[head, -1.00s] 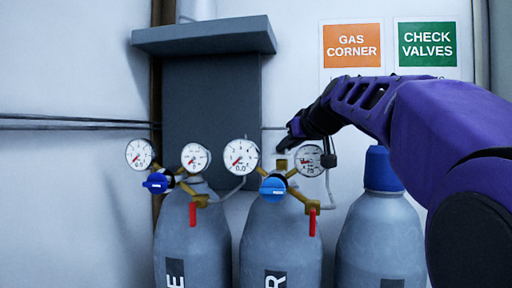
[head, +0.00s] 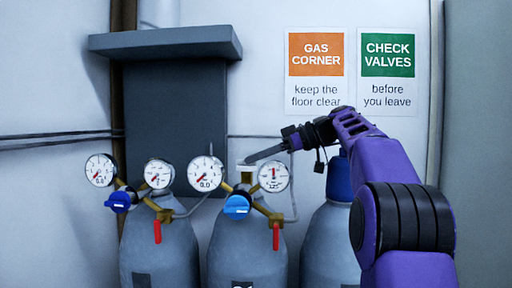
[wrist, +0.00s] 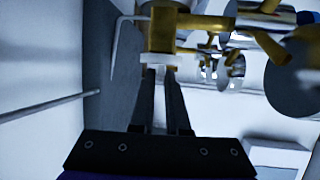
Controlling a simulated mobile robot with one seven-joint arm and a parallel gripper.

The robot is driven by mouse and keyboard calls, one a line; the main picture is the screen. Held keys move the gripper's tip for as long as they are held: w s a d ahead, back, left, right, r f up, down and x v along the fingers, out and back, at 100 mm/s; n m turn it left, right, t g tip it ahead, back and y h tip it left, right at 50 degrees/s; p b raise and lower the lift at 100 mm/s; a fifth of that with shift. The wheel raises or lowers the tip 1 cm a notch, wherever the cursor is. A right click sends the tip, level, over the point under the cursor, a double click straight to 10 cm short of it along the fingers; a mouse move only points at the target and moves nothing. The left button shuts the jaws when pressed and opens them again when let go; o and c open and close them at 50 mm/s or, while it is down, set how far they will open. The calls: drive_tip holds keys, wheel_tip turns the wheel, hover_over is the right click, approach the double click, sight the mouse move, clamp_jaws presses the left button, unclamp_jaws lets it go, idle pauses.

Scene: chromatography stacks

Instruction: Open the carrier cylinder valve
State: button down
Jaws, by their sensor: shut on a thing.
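The middle grey cylinder (head: 247,248) carries a brass regulator with a blue knob (head: 237,207), a red lever (head: 276,236) and two gauges. Its label is mostly cut off. In the head view my gripper (head: 250,160) reaches in from the right, its fingertips at the pale top of the cylinder valve (head: 246,168). In the wrist view my gripper (wrist: 162,72) is shut on a pale part of the valve, against the brass body (wrist: 165,38). The fingers hide part of it. The right gauge (head: 273,177) has its red needle upright; the left gauge (head: 205,174) reads low.
A similar cylinder (head: 160,250) with its own regulator stands left. A blue-capped cylinder (head: 335,245) stands right, under my arm. A grey shelf (head: 165,42) juts from the wall above. A thin wall pipe (head: 60,142) runs behind.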

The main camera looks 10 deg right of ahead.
drive_tip(key=shift+w+d+n+g+y+p, duration=0.1)
drive_tip(key=shift+w+n+g+y+p, duration=0.2)
drive_tip(key=shift+n+g, duration=0.45)
drive_tip(key=shift+s+f+n+g, duration=0.1)
drive_tip(key=shift+n+g, duration=0.15)
drive_tip(key=shift+g, duration=0.1)
drive_tip(key=c, duration=0.9)
unclamp_jaws()
drive_tip(key=shift+r, duration=0.2)
